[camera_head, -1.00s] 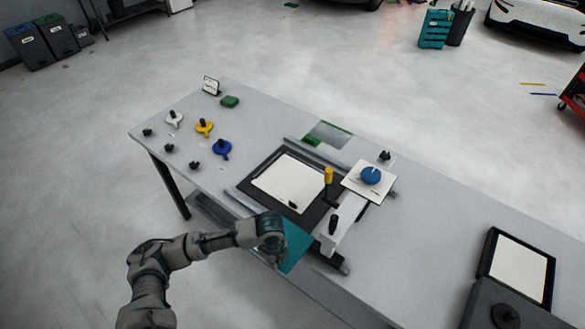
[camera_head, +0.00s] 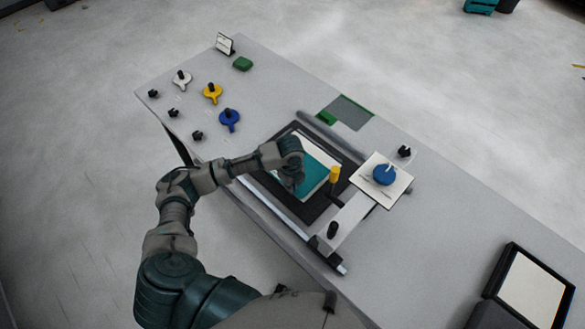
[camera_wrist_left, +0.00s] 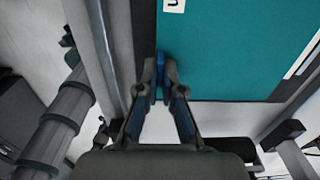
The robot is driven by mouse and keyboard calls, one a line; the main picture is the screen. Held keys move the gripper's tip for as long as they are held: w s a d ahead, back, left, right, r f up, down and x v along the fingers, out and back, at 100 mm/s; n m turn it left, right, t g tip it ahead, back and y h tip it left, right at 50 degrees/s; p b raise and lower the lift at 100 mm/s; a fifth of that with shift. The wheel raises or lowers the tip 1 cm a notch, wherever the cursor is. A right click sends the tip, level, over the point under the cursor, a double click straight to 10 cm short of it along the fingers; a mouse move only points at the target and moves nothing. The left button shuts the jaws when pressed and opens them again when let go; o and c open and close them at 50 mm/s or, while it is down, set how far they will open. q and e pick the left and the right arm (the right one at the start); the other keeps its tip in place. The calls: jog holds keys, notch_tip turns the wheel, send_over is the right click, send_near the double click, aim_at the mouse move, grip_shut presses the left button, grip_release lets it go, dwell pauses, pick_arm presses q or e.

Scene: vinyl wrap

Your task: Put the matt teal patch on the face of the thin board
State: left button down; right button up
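The matt teal patch (camera_head: 315,173) lies over or just above the white face of the thin board (camera_head: 329,180), which sits on a black mat. White shows at the patch's edges. My left gripper (camera_head: 292,184) is over the patch's left part. In the wrist view its blue-tipped fingers (camera_wrist_left: 160,80) are closed together at the patch's edge. Whether the patch touches the board everywhere cannot be told. My right gripper is not in view.
White, yellow and blue knobs (camera_head: 229,118) lie at the left. A black-framed white panel (camera_head: 530,288) is far right. The table's right middle is clear.

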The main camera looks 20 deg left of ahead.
pick_arm(q)
jog(key=w, duration=0.1)
jog(key=w+a, duration=0.1)
jog(key=w, duration=0.1)
jog(key=w+a, duration=0.1)
jog(key=w, duration=0.1)
jog(key=shift+a+f, duration=0.1)
jog(key=shift+f, duration=0.3)
jog(key=w, duration=0.1)
jog(key=w+a, duration=0.1)
jog(key=shift+w+a+f, duration=0.1)
jog(key=shift+w+f, duration=0.1)
jog(key=shift+w, duration=0.1)
jog(key=shift+f, duration=0.3)
notch_tip(320, 180, down, 2)
jog(key=shift+f+p, duration=0.15)
jog(key=shift+p, duration=0.2)
jog(key=shift+f, duration=0.25)
jog(key=c, duration=1.4)
grip_release()
jog(key=shift+o, duration=0.4)
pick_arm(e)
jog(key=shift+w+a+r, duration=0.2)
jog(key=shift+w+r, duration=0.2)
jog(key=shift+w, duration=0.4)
